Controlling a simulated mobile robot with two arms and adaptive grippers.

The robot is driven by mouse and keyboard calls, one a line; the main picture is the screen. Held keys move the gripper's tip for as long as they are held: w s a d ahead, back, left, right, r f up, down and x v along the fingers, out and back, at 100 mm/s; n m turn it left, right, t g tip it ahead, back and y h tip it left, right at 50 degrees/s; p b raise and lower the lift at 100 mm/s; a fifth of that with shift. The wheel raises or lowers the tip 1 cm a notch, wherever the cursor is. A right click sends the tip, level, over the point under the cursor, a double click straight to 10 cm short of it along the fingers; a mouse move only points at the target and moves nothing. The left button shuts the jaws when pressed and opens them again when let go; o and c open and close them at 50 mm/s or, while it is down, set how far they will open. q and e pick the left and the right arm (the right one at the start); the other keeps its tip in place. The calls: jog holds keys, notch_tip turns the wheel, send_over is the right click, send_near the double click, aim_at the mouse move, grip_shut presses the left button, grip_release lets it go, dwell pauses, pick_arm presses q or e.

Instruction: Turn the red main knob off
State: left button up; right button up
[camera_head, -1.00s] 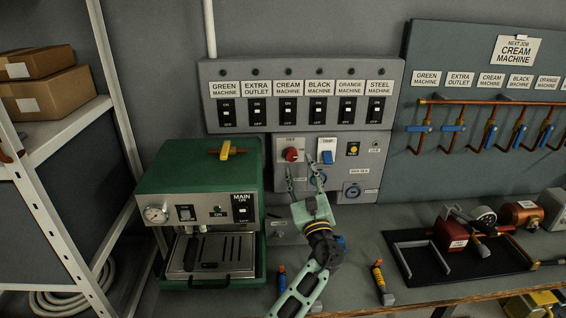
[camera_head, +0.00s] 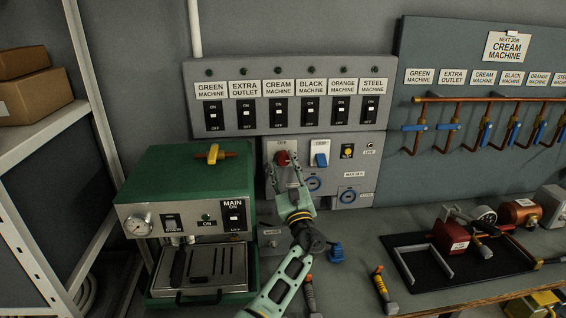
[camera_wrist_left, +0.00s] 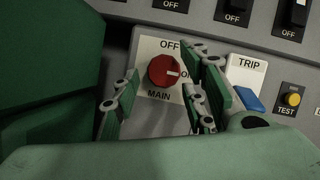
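The red main knob (camera_head: 282,157) is on the grey panel's lower part, above my left gripper in the head view. In the left wrist view the knob (camera_wrist_left: 163,71) sits on a white plate (camera_wrist_left: 160,104) marked OFF above, ON at right and MAIN below. Its white mark points right, toward ON. My left gripper (camera_head: 283,168) is open at the knob. In the wrist view its fingers (camera_wrist_left: 163,85) stand on either side of the knob, with visible gaps. The right finger partly covers the ON label. My right gripper is not in view.
The blue TRIP switch (camera_head: 321,159) and yellow TEST button (camera_head: 348,151) are right of the knob. A row of labelled black switches (camera_head: 278,110) is above. The green coffee machine (camera_head: 187,169) stands close on the left. Tools and a black mat (camera_head: 430,272) lie at right.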

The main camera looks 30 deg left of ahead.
pick_arm(q)
jog(key=shift+x, duration=0.95)
jog(key=shift+f, duration=0.15)
jog(key=shift+s, duration=0.1)
jog(key=shift+c, duration=0.5)
